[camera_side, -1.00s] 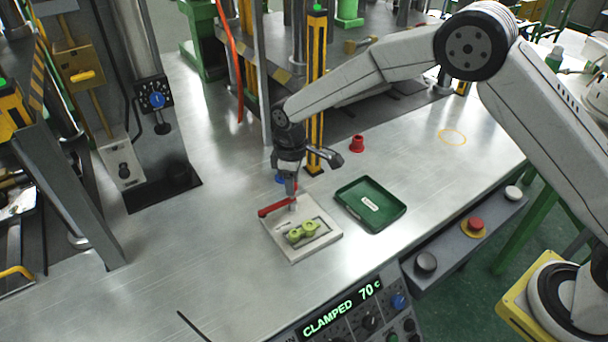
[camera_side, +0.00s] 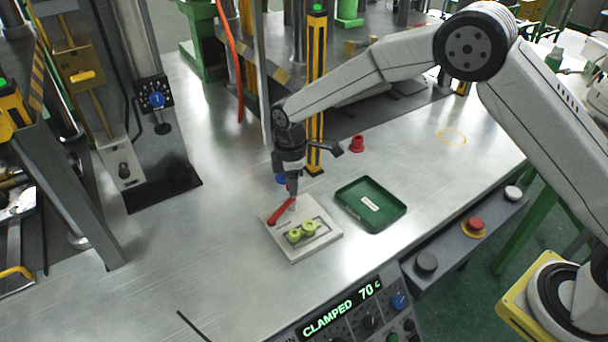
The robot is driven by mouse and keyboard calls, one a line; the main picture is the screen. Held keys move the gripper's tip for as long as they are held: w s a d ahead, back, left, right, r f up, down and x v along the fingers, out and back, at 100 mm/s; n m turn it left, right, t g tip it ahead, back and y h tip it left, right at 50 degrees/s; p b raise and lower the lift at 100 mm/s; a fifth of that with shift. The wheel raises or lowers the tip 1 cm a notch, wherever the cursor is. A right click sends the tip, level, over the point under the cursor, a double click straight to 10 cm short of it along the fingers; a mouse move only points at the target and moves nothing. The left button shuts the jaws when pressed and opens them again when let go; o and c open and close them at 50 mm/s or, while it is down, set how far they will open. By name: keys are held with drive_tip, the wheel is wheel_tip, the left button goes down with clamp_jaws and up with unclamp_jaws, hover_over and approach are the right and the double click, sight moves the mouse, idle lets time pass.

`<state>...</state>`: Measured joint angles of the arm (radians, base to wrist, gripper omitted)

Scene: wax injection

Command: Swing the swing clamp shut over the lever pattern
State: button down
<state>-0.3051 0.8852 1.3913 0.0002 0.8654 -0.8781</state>
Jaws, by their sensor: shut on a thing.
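The swing clamp is a red bar (camera_side: 281,213) at the back left of a pale fixture plate (camera_side: 296,254). It slants from near my gripper down to the left. The yellow-green lever pattern (camera_side: 301,232) lies flat on the plate, in front and to the right of the bar. The bar does not cross over the pattern. My gripper (camera_side: 293,200) points down at the bar's upper right end and is shut on it. The fingertips are small here, and the exact grip is partly hidden.
A green tray (camera_side: 400,216) stands close to the right of the plate. A red cup-like part (camera_side: 357,144) stands behind it, and a yellow-black post (camera_side: 316,90) rises behind my gripper.

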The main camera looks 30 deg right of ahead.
drive_tip(key=n, duration=1.3)
idle(0.4)
drive_tip(key=shift+c, duration=1.7)
unclamp_jaws()
drive_tip(key=shift+r, duration=0.1)
drive_tip(key=shift+r, duration=3.85)
